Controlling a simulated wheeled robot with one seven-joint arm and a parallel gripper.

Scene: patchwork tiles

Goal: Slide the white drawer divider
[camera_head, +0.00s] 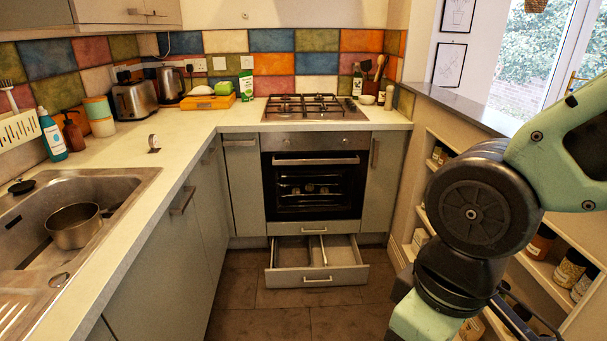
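A drawer (318,278) under the oven stands pulled open, its front facing me with a light bar handle. Inside it a thin whitish divider (323,250) runs from front to back, a little right of a second slim whitish piece (308,249); I cannot tell whether they are separate parts. The divider is small in this view. My arm takes up the right side of the picture, well to the right of the drawer. My gripper is not visible.
The oven (313,186) with dark glass is directly above the drawer. The brown tiled floor (290,322) in front is clear. Base cabinets and a counter with a sink (130,180) line the left. Shelves (540,268) with jars stand at the right, behind my arm.

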